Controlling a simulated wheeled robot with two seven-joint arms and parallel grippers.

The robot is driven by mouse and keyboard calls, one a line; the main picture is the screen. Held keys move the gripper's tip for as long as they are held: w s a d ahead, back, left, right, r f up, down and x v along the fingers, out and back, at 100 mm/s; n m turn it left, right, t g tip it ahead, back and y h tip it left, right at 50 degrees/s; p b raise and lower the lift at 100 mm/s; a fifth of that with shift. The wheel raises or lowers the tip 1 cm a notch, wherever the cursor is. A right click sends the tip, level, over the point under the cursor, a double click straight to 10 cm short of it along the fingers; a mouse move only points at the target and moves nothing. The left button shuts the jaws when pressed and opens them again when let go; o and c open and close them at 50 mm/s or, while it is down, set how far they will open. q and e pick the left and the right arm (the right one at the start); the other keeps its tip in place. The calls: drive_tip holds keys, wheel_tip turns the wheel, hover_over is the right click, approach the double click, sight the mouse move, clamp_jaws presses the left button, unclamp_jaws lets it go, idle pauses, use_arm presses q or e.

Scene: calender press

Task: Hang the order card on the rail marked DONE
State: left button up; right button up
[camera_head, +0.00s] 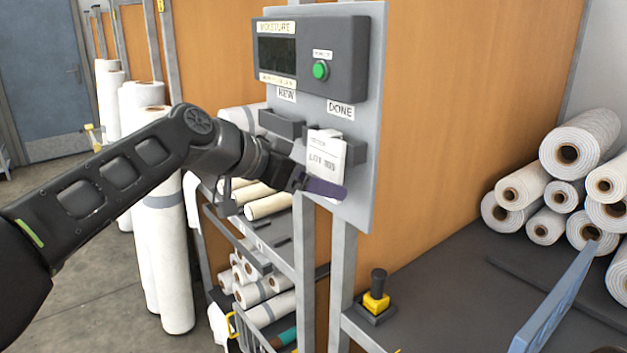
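The order card (324,152) is white with dark print. It hangs upright at the front of the dark rail under the DONE label (340,109), on the grey panel. Whether its top is caught on the rail is too small to tell. My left gripper (322,188) reaches in from the left at the card's lower end. One purplish finger lies across the front of the card's bottom; the other finger is hidden, so its grip on the card is unclear. The dark rail under the NEW label (286,95) shows no card. My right gripper is out of view.
Above the rails is a dark box with a MOISTURE display (277,50) and a green button (320,70). A yellow-based black joystick (376,291) stands below right. White rolls (580,145) are stacked at right. A blue bar (555,300) rises at lower right.

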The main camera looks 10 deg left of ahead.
use_arm(q)
drive_tip(key=o, duration=1.1)
drive_tip(key=shift+c, duration=0.2)
drive_tip(key=shift+a+r, duration=0.1)
drive_tip(key=b+v, duration=0.1)
drive_tip(key=v, duration=0.6)
drive_tip(key=shift+s+a+b, duration=0.15)
drive_tip(key=shift+s+b, duration=0.15)
drive_tip(key=shift+b, duration=0.1)
drive_tip(key=shift+r, duration=0.1)
